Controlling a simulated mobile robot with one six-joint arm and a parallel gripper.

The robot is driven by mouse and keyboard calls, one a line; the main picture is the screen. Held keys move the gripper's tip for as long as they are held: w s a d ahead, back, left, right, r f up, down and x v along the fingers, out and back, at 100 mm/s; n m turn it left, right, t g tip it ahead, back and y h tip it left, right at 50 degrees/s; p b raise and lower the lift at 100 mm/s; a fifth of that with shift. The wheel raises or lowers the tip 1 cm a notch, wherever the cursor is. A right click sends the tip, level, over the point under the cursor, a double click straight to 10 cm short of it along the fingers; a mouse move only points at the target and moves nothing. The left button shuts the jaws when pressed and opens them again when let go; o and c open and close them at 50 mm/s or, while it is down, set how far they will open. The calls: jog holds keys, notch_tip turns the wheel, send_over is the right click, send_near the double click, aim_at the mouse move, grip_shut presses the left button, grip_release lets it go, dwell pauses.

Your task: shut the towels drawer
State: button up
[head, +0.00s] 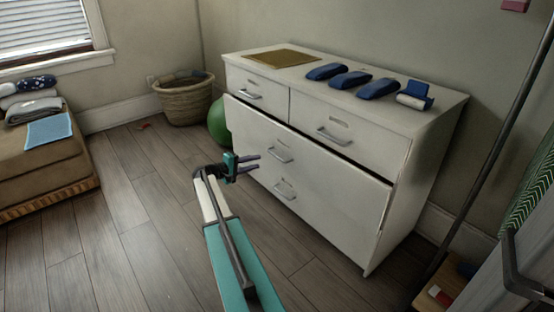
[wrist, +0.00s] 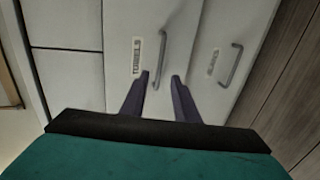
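The white dresser (head: 405,105) has a wide middle drawer, the towels drawer (head: 335,173), with a dark gap along its top edge, so it stands partly out. In the wrist view the towels drawer (wrist: 182,30) shows its "TOWELS" label and a grey bar handle (wrist: 162,60). My gripper (head: 258,162) is in front of the dresser, left of the handle (head: 279,152) in the head view. In the wrist view my gripper (wrist: 160,76) has its two dark fingers apart with nothing between them, pointing at the drawer front. I cannot tell if they touch it.
Below is another drawer with its own handle (head: 285,190). Blue cases (head: 350,79) and a tan mat (head: 283,58) lie on the dresser top. A green ball (head: 218,122) and wicker basket (head: 185,100) stand left of it. The wooden floor (head: 150,230) in front is clear.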

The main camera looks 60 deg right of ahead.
aim_at(277, 157)
jog(key=shift+d, duration=0.1)
jog(key=shift+b+x, duration=1.85)
jog(key=shift+x, duration=4.9)
grip_shut()
